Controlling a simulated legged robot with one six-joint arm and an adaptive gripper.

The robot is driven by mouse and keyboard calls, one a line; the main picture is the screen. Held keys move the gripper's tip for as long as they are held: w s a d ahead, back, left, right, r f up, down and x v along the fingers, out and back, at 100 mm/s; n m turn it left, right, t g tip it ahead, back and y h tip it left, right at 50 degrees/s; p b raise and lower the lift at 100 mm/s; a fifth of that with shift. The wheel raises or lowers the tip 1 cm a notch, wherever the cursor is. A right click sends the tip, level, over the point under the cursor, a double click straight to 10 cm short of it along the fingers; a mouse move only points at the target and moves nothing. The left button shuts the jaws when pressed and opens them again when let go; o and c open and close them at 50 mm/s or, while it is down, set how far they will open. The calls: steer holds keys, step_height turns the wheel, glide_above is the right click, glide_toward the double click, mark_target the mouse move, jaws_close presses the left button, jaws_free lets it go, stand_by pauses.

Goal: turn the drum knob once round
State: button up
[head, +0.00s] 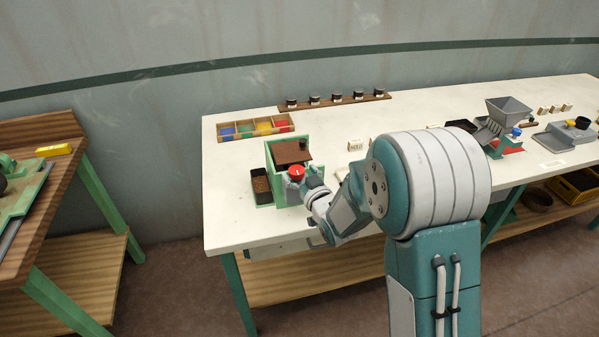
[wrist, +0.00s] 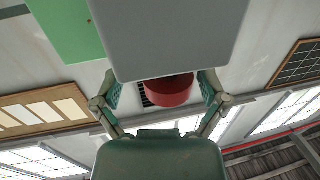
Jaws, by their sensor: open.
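The drum sorter (head: 288,152) is a green box with a brown sloped top, standing near the left end of the white table. Its red round knob (head: 296,171) faces my arm. In the wrist view the red knob (wrist: 168,90) shows between the two fingers of my gripper (wrist: 162,88), partly covered by a large grey block. The fingers are spread, one on each side, with visible gaps to the knob. In the head view my gripper (head: 307,182) is right at the knob, its fingertips hard to make out.
A dark bin (head: 261,187) stands at the sorter's left side. A tray with coloured compartments (head: 255,127) and a rack of small jars (head: 335,101) lie behind. A small sign (head: 355,145) and a grey hopper machine (head: 508,108) stand to the right. The table's front left corner is clear.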

steer(key=shift+a, duration=0.8)
steer(key=shift+d, duration=0.5)
steer(key=c, duration=1.2)
steer(key=shift+o, duration=0.2)
